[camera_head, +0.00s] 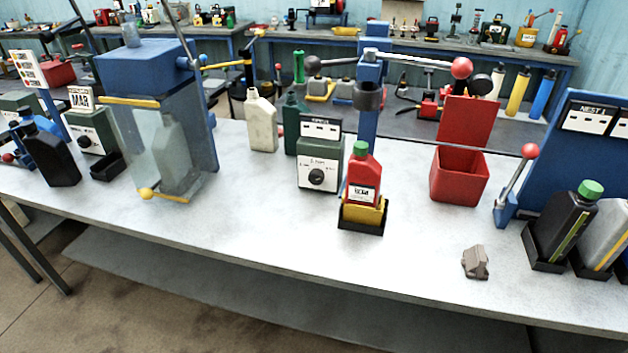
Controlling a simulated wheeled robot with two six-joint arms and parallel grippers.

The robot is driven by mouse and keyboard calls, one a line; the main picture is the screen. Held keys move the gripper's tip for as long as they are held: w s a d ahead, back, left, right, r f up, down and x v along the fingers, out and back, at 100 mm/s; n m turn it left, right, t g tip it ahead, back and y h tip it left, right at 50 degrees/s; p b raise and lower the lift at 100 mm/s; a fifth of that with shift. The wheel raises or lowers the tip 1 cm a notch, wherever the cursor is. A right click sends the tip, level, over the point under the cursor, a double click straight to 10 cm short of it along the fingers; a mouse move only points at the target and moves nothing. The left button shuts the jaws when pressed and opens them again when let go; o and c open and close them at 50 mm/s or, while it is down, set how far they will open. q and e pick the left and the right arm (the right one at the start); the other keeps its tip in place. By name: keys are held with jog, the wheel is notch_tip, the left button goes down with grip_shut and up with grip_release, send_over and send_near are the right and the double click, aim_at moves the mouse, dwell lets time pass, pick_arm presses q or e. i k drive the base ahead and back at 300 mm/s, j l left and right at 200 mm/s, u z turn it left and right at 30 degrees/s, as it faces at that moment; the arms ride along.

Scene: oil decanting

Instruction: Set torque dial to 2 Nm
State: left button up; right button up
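A green-grey box with a white front and a round black dial (317,177) stands mid-table, left of the red bottle. Small print sits above and beside the dial; it is too small to read surely, so I cannot tell the dial's setting. A sign (321,128) stands on top of the box. Neither of my grippers is in view.
A red bottle (362,178) with a green cap stands in a yellow and black holder just right of the dial box, before a blue post with a red-ended lever (461,68). A red bin (459,176) is further right. The table front is mostly clear, except for a grey-brown block (475,262).

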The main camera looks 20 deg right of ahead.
aim_at(316, 175)
jog(key=k+l+z, duration=0.1)
jog(key=l+z, duration=0.2)
jog(key=k+l+z, duration=0.1)
jog(key=l+z, duration=0.2)
jog(key=l, duration=0.2)
jog(key=l+z, duration=0.3)
jog(key=k+l, duration=0.05)
jog(key=l, duration=0.05)
